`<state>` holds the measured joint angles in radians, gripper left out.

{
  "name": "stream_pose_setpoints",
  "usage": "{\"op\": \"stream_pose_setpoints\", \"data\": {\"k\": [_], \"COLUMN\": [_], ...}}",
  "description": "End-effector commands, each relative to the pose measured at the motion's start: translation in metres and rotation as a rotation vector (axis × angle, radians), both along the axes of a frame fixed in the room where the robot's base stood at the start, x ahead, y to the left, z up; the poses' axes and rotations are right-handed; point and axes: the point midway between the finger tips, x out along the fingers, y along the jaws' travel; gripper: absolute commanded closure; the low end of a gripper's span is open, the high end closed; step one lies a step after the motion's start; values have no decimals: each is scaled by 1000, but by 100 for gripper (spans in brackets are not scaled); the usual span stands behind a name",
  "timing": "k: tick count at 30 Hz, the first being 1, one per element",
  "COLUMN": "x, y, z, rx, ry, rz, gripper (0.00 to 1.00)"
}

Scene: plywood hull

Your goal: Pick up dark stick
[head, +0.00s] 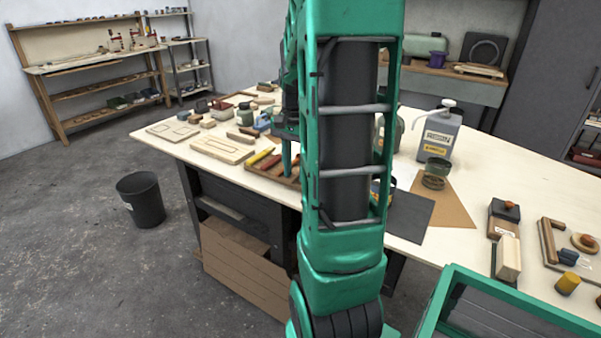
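A shallow wooden tray (256,172) lies near the table's front edge, left of my arm. In it are a yellow stick (260,156) and a dark red stick (270,162). More of the tray's contents are hidden behind my arm, and I cannot make out a clearly dark stick in it. My gripper (287,158) points down over the right part of the tray. One green finger shows; the other is mostly hidden by my arm. I cannot tell whether it is open or whether it holds anything.
The pale table (490,160) bears wooden boards (222,149), small blocks and jars at the left. A grey pump canister (440,135), a dark mat (409,215) and wooden tools are at the right. A black bin (141,199) stands on the floor, which is clear around it.

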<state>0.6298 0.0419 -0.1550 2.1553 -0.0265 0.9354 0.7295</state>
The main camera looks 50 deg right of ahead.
Motion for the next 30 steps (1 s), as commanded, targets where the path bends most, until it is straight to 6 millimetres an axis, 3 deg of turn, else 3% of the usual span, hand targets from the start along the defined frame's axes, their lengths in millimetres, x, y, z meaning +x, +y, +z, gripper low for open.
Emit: {"op": "stream_pose_setpoints", "data": {"k": [1, 3, 4, 20, 28, 30], "x": [0, 0, 0, 0, 1, -1], "y": [0, 0, 0, 0, -1, 19], "z": [0, 0, 0, 6, 45, 53], "rx": [0, 0, 0, -1, -4, -2], "ry": [0, 0, 0, 0, -3, -3], "rz": [0, 0, 0, 0, 0, 7], "gripper": [82, 98, 100, 100, 100, 100]}}
